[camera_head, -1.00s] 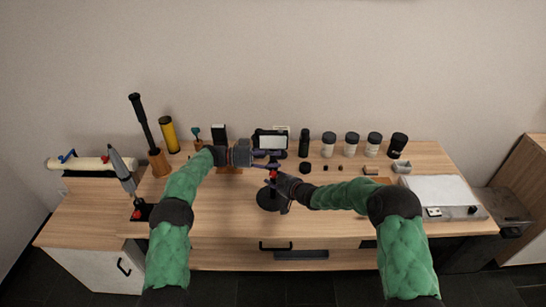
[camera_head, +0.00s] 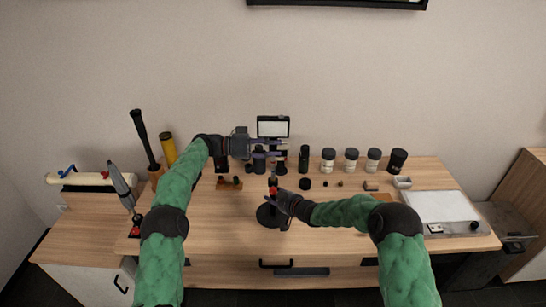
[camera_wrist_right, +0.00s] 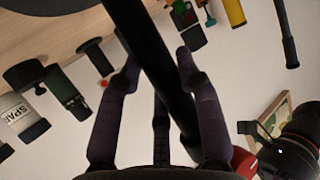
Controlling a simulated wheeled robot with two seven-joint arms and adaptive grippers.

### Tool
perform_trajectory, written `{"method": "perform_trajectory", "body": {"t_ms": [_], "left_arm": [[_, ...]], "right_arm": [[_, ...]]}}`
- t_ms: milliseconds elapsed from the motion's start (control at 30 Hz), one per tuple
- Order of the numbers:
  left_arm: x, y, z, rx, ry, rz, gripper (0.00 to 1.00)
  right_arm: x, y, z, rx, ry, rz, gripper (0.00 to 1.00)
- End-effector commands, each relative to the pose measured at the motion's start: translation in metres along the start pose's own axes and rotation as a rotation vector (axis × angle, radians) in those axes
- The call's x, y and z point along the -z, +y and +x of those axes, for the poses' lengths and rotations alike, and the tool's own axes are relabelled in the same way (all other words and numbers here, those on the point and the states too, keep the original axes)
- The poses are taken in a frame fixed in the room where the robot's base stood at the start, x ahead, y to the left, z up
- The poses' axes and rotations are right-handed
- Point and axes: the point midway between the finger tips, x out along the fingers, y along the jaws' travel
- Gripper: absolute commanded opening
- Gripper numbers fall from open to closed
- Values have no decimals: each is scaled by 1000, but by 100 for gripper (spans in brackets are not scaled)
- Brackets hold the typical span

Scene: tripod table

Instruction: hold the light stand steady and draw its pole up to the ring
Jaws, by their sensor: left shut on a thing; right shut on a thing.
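The light stand has a round black base (camera_head: 270,215) on the table, an upright pole and a light panel (camera_head: 273,127) with a pale face on top. My left gripper (camera_head: 276,149) is shut on the upper pole just below the panel. My right gripper (camera_head: 276,194) is shut on the stand's lower tube, above the base. In the right wrist view the thick dark tube (camera_wrist_right: 150,55) runs between the fingers of my right gripper (camera_wrist_right: 158,78). A small red part (camera_head: 272,182) shows above my right gripper. I cannot clearly make out a ring on the pole.
Several dark-lidded jars (camera_head: 351,160) stand along the back right of the table (camera_head: 340,225). A flat pale panel (camera_head: 440,206) lies at the right. A black-handled tool (camera_head: 139,130) and a yellow cylinder (camera_head: 168,148) stand at the left. The front middle of the table is clear.

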Motion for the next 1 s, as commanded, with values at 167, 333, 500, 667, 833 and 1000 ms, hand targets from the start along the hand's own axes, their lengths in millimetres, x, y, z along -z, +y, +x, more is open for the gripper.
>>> {"method": "perform_trajectory", "body": {"t_ms": [167, 333, 500, 667, 833, 1000], "left_arm": [[3, 0, -1, 1, 2, 4, 0], [2, 0, -1, 1, 2, 4, 48], [1, 0, 0, 1, 1, 2, 48], [0, 0, -2, 1, 1, 1, 48], [0, -1, -19, 4, 1, 0, 48], [0, -1, -46, 4, 1, 2, 48]], "right_arm": [[-2, 0, 0, 1, -3, 3, 0], [-2, 0, 0, 1, -3, 3, 0], [-2, 0, 0, 1, -3, 4, 0], [-2, -1, 0, 1, -3, 4, 0], [-2, -1, 0, 1, -3, 4, 0], [-2, -1, 0, 1, -3, 4, 0]]}}
